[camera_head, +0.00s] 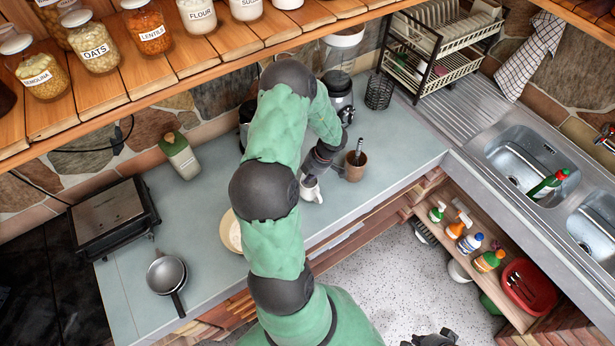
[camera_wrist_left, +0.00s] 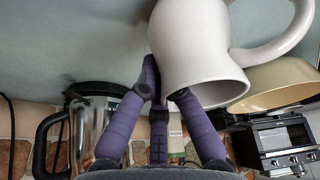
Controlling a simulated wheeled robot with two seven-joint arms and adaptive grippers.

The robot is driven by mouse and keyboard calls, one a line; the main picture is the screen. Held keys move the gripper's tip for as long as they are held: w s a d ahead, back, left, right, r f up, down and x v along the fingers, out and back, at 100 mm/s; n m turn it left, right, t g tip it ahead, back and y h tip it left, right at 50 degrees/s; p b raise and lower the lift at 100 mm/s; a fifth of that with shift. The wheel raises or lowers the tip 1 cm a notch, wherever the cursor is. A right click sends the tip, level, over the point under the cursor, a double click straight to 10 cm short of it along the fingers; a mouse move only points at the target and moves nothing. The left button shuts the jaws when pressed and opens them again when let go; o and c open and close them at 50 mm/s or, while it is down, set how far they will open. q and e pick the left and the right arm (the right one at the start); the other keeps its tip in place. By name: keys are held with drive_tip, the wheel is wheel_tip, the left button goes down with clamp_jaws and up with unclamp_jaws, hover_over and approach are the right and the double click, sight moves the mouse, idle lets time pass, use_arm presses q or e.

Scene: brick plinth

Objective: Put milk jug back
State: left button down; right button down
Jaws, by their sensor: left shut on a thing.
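The milk jug (camera_head: 311,190) is small, white and handled, near the counter's front edge in the head view. It fills the upper middle of the left wrist view (camera_wrist_left: 195,45), where the picture is upside down, and it looks upright. My left gripper (camera_head: 312,172) is shut on the jug, its purple fingers (camera_wrist_left: 170,95) at the rim. I cannot tell whether the jug touches the counter. My right gripper (camera_head: 435,339) shows only partly at the bottom edge of the head view, over the floor; its jaws are not clear.
A brown cup (camera_head: 355,166) with a utensil stands just right of the jug. A cream bowl (camera_head: 231,231) is partly behind my arm. A metal kettle (camera_wrist_left: 95,115) shows in the wrist view. Pans (camera_head: 166,275) lie at the left; a jar shelf (camera_head: 110,85) overhangs the back.

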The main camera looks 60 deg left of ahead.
use_arm(q)
drive_tip(key=shift+f, duration=0.65)
idle(0.5)
drive_tip(key=c, duration=1.3)
unclamp_jaws()
drive_tip(key=shift+c, duration=0.2)
